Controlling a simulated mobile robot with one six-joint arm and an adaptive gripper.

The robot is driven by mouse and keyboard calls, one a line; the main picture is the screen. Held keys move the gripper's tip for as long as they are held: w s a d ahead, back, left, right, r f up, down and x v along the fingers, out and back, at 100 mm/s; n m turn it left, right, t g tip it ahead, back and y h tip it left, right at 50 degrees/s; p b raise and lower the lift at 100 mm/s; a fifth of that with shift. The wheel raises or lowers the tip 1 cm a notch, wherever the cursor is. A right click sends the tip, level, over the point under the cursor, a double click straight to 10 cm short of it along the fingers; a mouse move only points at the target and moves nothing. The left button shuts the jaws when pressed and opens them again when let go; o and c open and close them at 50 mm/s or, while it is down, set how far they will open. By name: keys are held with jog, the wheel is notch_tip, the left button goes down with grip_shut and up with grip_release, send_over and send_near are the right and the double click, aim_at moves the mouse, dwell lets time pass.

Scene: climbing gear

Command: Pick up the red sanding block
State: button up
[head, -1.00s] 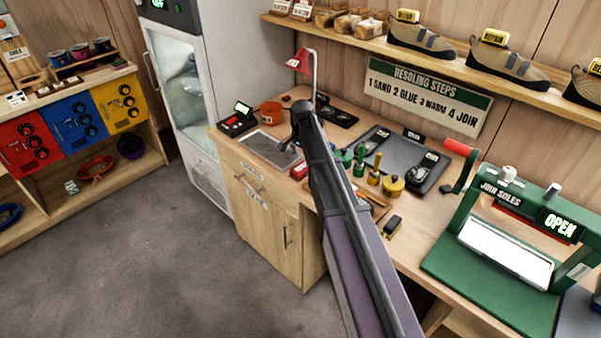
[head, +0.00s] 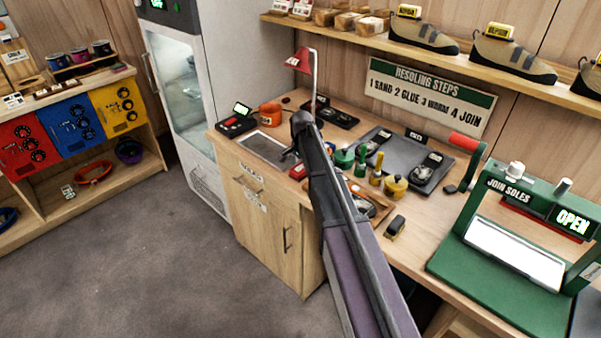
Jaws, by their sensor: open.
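A small red block (head: 297,172), which looks like the sanding block, lies near the front edge of the wooden workbench, partly hidden by my arm. My gripper (head: 288,155) points down at the far end of the arm, just behind and left of the red block, by the grey sanding plate (head: 262,148). It is small and dark in this view, with its fingers apart and nothing seen between them. I cannot tell its exact height above the bench.
Green and yellow bottles and pots (head: 395,187) and a dark tray with shoe soles (head: 430,165) stand right of my arm. A red lamp (head: 300,62) rises behind it. A green press (head: 510,245) fills the bench's right end. Open floor lies left.

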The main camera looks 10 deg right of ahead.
aim_at(301, 167)
jog(key=c, duration=1.1)
jog(key=shift+c, duration=0.2)
jog(key=shift+r, duration=0.15)
notch_tip(301, 167, up, 4)
jog(key=p, duration=0.4)
jog(key=s, duration=0.5)
jog(key=s+d, duration=0.1)
jog(key=s, duration=0.4)
jog(key=s+d+p, duration=0.1)
jog(key=s, duration=0.5)
jog(key=shift+r, duration=0.35)
